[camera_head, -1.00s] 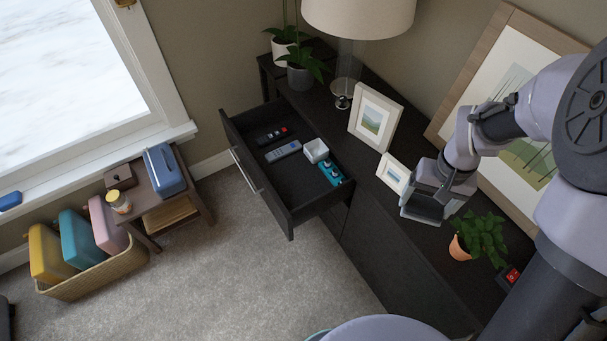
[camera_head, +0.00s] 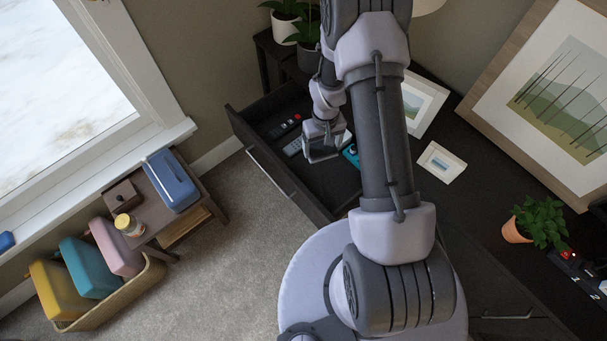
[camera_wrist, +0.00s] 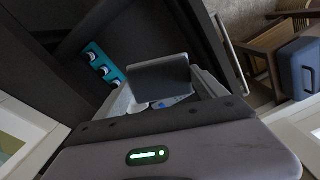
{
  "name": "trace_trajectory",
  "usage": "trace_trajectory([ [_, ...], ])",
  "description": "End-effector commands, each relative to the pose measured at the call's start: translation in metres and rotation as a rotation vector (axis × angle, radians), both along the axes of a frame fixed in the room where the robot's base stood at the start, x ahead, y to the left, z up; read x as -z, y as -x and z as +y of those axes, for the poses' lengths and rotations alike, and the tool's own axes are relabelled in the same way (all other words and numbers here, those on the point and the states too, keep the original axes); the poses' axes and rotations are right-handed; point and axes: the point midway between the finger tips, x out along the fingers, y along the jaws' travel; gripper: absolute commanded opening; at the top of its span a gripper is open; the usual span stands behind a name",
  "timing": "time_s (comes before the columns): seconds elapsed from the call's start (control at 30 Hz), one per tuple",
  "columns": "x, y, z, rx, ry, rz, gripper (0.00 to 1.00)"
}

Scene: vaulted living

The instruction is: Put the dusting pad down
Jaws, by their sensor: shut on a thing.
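My gripper (camera_head: 322,143) is over the open dark drawer (camera_head: 250,150) in the head view. In the wrist view its light fingers (camera_wrist: 163,96) are shut on a flat dark grey pad (camera_wrist: 160,76), which I take to be the dusting pad. The pad hides part of the drawer below. I cannot tell whether it touches the drawer floor. A teal piece with round white-rimmed knobs lies in the drawer (camera_head: 351,155) and also shows in the wrist view (camera_wrist: 101,64).
A dark remote (camera_head: 285,126) and a grey remote (camera_head: 293,147) lie in the drawer. A low table (camera_head: 150,230) holds a blue box (camera_head: 172,181). Carpet lies clear between.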

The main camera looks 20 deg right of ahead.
Motion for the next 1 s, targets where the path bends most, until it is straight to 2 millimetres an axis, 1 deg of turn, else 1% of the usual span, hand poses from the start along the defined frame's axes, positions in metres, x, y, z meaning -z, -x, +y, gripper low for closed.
trace_trajectory([
  [0.03, 0.025, 0.005, -0.008, 0.008, -0.002, 0.006, 0.43],
  [0.1, 0.053, 0.010, -0.017, 0.010, -0.001, 0.005, 0.43],
  [0.13, 0.064, 0.012, -0.020, 0.011, -0.001, 0.004, 0.43],
  [0.2, 0.083, 0.017, -0.026, 0.013, -0.001, 0.002, 0.43],
  [0.37, 0.113, 0.023, -0.032, 0.016, -0.001, 0.001, 0.43],
  [0.4, 0.125, 0.024, -0.032, 0.015, 0.000, 0.000, 0.43],
  [0.5, 0.152, 0.024, -0.032, 0.014, 0.000, 0.000, 0.43],
  [0.67, 0.174, 0.023, -0.032, 0.015, 0.000, -0.001, 0.43],
  [0.8, 0.201, 0.024, -0.032, 0.015, 0.000, 0.000, 0.43],
  [0.83, 0.205, 0.024, -0.032, 0.015, 0.000, 0.000, 0.43],
  [1.0, 0.203, 0.023, -0.032, 0.015, 0.000, -0.001, 0.43],
])
